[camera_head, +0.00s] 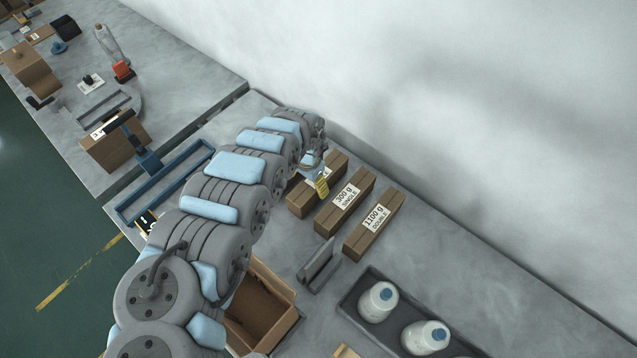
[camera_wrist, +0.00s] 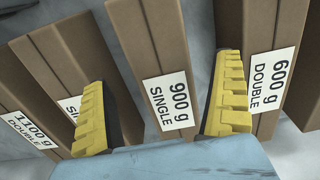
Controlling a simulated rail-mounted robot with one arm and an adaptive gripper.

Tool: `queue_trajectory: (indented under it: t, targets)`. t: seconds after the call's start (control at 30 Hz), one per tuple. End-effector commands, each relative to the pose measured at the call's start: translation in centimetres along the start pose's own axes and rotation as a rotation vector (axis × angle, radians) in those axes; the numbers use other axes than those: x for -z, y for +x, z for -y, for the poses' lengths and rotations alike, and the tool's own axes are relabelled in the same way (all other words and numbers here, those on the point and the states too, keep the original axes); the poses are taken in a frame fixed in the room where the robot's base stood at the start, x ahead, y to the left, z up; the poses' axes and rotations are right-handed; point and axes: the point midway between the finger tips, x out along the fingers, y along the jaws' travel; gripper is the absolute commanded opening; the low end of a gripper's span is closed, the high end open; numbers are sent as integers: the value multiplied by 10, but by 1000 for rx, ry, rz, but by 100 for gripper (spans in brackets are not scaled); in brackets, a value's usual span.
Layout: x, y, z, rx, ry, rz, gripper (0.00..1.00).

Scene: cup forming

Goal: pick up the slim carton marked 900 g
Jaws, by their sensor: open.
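The slim brown carton marked 900 g SINGLE (camera_wrist: 155,60) lies between the two yellow fingers of my open gripper (camera_wrist: 166,78) in the wrist view. Its white label faces me, and the fingers are apart from each other with nothing clamped. I cannot tell how far down beside the carton the fingertips reach. In the head view my gripper (camera_head: 321,186) is over the leftmost visible carton (camera_head: 300,203), whose label is mostly hidden behind it.
In the wrist view a 600 g DOUBLE carton (camera_wrist: 275,60) stands close on the right. A 300 g SINGLE carton (camera_head: 340,208) and an 1100 g DOUBLE carton (camera_head: 368,236) lie alongside. An open box (camera_head: 262,310) and a dark tray (camera_head: 352,300) with white bottles are nearer; a wall rises behind.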

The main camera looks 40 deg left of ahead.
Motion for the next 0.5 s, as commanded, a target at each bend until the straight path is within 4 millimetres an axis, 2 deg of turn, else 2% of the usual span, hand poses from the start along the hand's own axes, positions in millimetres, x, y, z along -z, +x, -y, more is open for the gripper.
queue_trajectory:
  t: [0.5]
  targets:
    - [-5,42,1,-2,-1,-3,96]
